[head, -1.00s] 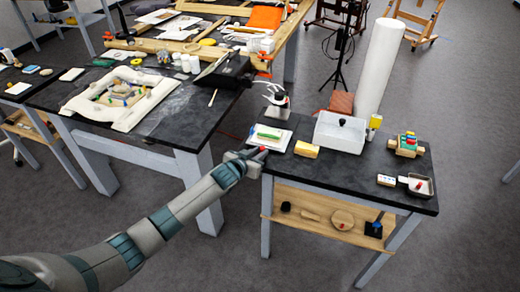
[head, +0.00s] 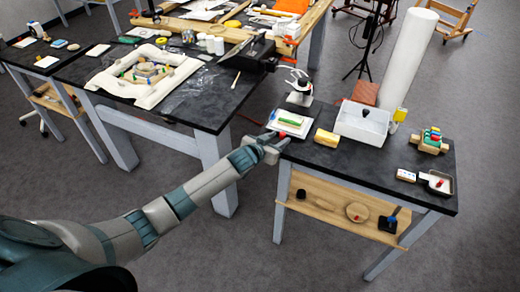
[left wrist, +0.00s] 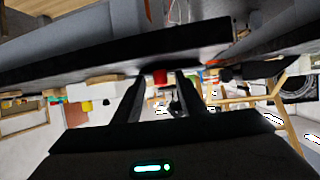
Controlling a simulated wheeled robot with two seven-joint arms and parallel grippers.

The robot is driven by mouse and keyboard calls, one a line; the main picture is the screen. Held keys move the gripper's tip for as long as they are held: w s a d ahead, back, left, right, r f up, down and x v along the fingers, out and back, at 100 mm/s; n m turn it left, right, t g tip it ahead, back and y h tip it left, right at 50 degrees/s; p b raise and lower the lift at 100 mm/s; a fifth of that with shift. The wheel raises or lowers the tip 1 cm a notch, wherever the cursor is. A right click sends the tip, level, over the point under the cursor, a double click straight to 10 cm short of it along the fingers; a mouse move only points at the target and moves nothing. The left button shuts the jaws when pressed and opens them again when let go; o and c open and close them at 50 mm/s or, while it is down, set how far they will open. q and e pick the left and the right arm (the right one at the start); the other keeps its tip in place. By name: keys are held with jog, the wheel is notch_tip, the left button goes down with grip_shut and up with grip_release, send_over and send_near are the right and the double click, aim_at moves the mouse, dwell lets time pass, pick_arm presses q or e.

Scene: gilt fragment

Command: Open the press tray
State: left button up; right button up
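A flat white tray (head: 291,125) with a green bar (head: 290,121) on it lies at the near left corner of the small black table. I cannot tell for sure that it is the press tray. My left gripper (head: 274,141) is at that corner, just left of the white tray. A small red piece (head: 271,135) shows at its fingertips. In the left wrist view the red piece (left wrist: 160,76) stands between the two fingers (left wrist: 161,88), with gaps on both sides, so the gripper looks open. My right gripper is not in view.
On the small table (head: 380,158) are a yellow block (head: 326,138), a white box (head: 360,128) with a black knob and a small dark pan (head: 437,183). A lamp-like stand (head: 299,96) is behind the tray. A larger cluttered table (head: 190,110) stands left.

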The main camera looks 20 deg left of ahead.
pick_arm(q)
jog(key=b+v, duration=0.3)
jog(key=v, duration=1.4)
jog(key=shift+w+f, duration=0.1)
jog(key=shift+f, duration=0.1)
